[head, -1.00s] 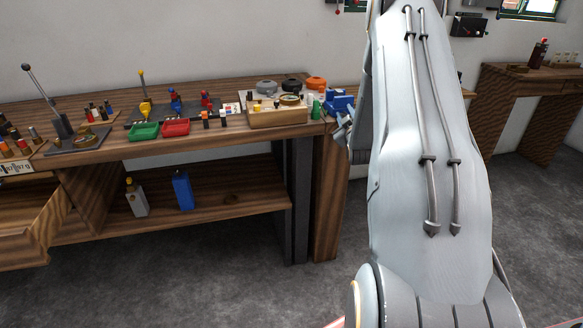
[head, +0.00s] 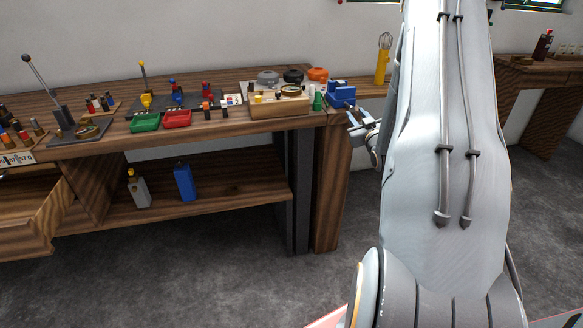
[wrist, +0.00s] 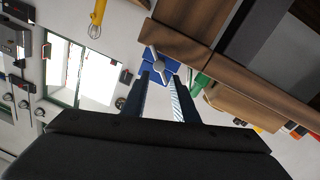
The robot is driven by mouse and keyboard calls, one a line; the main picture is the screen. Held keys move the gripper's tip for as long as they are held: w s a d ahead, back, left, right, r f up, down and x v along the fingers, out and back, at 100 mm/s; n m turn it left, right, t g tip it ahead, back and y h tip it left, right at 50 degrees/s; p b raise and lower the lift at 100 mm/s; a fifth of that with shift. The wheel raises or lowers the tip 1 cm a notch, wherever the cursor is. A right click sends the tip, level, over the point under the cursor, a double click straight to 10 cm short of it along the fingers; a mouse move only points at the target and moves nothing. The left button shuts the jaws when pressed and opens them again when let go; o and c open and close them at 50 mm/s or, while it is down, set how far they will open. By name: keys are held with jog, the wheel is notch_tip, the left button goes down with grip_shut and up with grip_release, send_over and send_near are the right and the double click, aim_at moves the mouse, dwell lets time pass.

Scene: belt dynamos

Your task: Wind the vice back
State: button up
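The blue vice (head: 341,96) is on the right end of the workbench. In the wrist view the blue vice (wrist: 150,74) lies just beyond my fingertips, with a silver spoked handle (wrist: 157,62) on its near face. My gripper (head: 361,119) is in front of and slightly below the vice, close to the bench's right end. In the wrist view my gripper (wrist: 163,80) has its two fingers apart with nothing between them. The handle appears ahead of the fingertips; I cannot tell whether they touch.
The workbench (head: 230,125) has a wooden box (head: 280,108) and a green cone-shaped thing (head: 318,101) left of the vice. Red (head: 177,119) and green (head: 145,122) trays sit further left. A yellow whisk-like tool (head: 384,58) stands behind. The floor before the bench is clear.

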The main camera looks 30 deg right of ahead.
aim_at(352, 110)
jog(key=shift+m+y, duration=0.5)
jog(key=shift+y, duration=0.1)
jog(key=x, duration=0.4)
jog(key=d+p+x, duration=0.1)
jog(key=x, duration=0.2)
jog(key=shift+s+f, duration=0.1)
jog(key=shift+f, duration=0.2)
jog(key=shift+w+d, duration=0.1)
jog(key=shift+w, duration=0.15)
jog(key=shift+m+p, duration=0.6)
jog(key=shift+m, duration=0.1)
jog(key=b+v, duration=0.2)
jog(key=v, duration=0.6)
jog(key=w+a+f+g+y, duration=0.15)
jog(key=a+g, duration=0.35)
jog(key=a, duration=1)
jog(key=s+a+f+g+y, duration=0.1)
jog(key=s+a+g, duration=0.2)
jog(key=s+a, duration=0.3)
jog(key=s+a+n+g, duration=0.1)
jog(key=s+a+g, duration=0.2)
jog(key=s+a, duration=0.3)
jog(key=shift+a+f+n+g+y+b, duration=0.3)
jog(key=shift+a+f+g+y+b, duration=0.1)
jog(key=shift+a, duration=2.1)
